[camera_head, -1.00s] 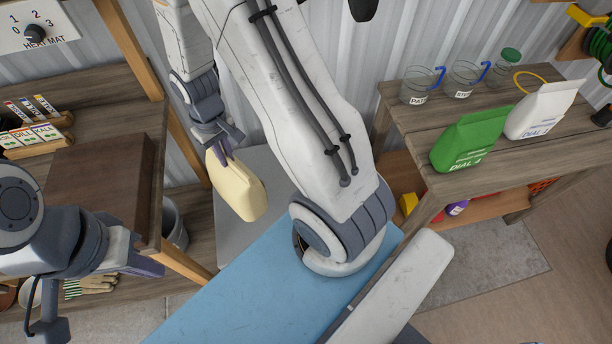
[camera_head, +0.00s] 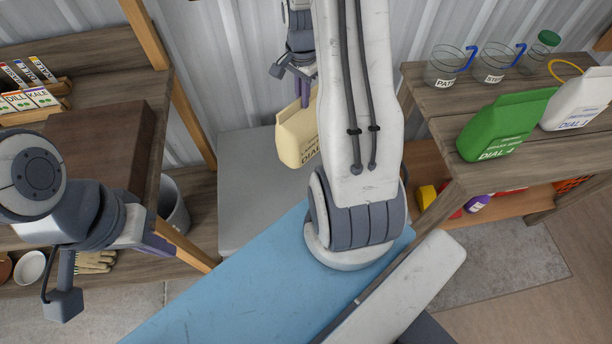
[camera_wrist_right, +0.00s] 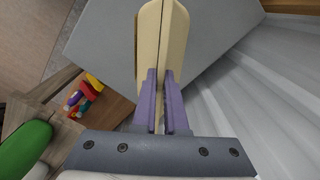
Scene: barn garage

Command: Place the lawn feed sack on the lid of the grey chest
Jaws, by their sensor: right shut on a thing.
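My right gripper (camera_wrist_right: 162,100) is shut on the top of a cream sack (camera_head: 297,137). The sack hangs upright, with "DIAL" partly readable on its front; my right arm hides its right side. It also shows between the purple fingers in the right wrist view (camera_wrist_right: 150,45). The grey chest (camera_head: 240,190) has a flat, bare lid, which also shows beneath the sack in the right wrist view (camera_wrist_right: 215,30). The sack appears above the lid's back right part; I cannot tell the gap. My left gripper (camera_head: 155,244) is beside the left shelf, its jaw opening unclear.
A green sack (camera_head: 505,125) and a white sack (camera_head: 580,100) stand on the right bench (camera_head: 440,98), with cups behind. A wooden shelf unit (camera_head: 90,45) and grey bin (camera_head: 173,210) stand left. My blue surface (camera_head: 240,280) lies in front of the chest.

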